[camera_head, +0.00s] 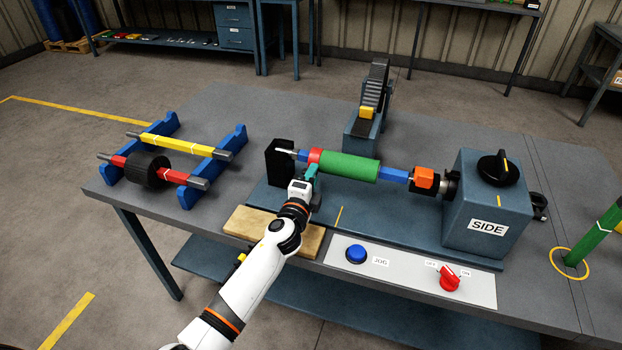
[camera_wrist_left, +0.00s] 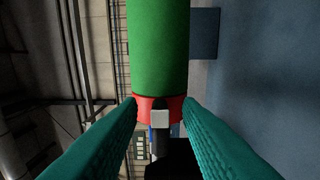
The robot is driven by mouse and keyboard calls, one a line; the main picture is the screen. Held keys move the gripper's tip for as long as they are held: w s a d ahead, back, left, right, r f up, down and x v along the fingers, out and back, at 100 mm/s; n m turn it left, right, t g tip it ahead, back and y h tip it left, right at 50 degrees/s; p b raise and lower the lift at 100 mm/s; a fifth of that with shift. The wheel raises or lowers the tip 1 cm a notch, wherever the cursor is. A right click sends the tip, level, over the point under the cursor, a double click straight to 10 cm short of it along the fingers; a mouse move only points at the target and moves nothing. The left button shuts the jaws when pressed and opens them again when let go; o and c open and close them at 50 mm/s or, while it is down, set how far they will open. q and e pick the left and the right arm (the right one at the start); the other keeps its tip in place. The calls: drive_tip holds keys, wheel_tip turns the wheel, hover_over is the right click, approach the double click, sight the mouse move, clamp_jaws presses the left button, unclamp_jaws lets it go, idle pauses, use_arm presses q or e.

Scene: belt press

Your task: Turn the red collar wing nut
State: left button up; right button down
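The red collar (camera_head: 315,155) sits on the shaft at the left end of the green roller (camera_head: 348,166). In the left wrist view the red collar (camera_wrist_left: 145,108) is just below the green roller (camera_wrist_left: 158,45). A pale square piece, seemingly the wing nut (camera_wrist_left: 159,122), faces the camera on the collar. My left gripper (camera_head: 312,172) is at the near side of the collar. In the wrist view its teal fingers (camera_wrist_left: 159,107) are open, one on each side of the collar and pale piece. Contact cannot be told. My right gripper is not in view.
A black support (camera_head: 279,161) holds the shaft's left end; the grey SIDE box (camera_head: 488,204) stands right. A wooden board (camera_head: 253,230) lies below my arm. The jog button (camera_head: 356,253) and red switch (camera_head: 449,278) are in front. A blue rack (camera_head: 206,164) stands left.

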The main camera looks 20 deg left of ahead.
use_arm(q)
drive_tip(key=s, duration=1.2)
drive_tip(key=shift+a, duration=0.1)
drive_tip(key=shift+f, duration=0.1)
